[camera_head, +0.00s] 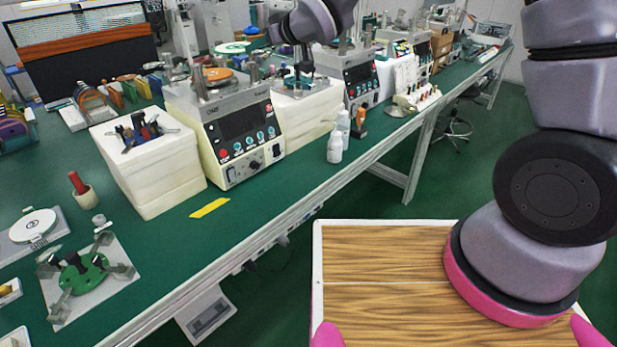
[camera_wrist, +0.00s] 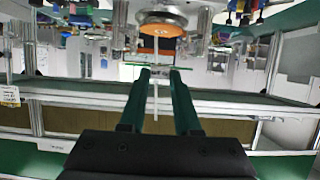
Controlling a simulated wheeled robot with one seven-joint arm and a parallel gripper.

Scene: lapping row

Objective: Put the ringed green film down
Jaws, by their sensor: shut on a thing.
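My gripper (camera_wrist: 160,74) shows in the wrist view with two long dark green fingers, shut on a thin, pale greenish piece seen almost edge-on, which I take to be the ringed green film (camera_wrist: 135,65). Its ring cannot be made out. In the head view my gripper (camera_head: 304,64) hangs below my arm at the top middle, over the row of lapping machines. The film is too small or hidden to make out there. An orange-faced disc (camera_wrist: 160,31) on a round metal head shows beyond the fingertips in the wrist view.
A lapping machine (camera_head: 238,135) with an orange disc on top stands on the green bench (camera_head: 255,215), with another machine (camera_head: 360,82) behind it. White bottles (camera_head: 335,147) stand near the bench edge. A yellow strip (camera_head: 210,208) and a clamp fixture (camera_head: 88,275) lie at the near left.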

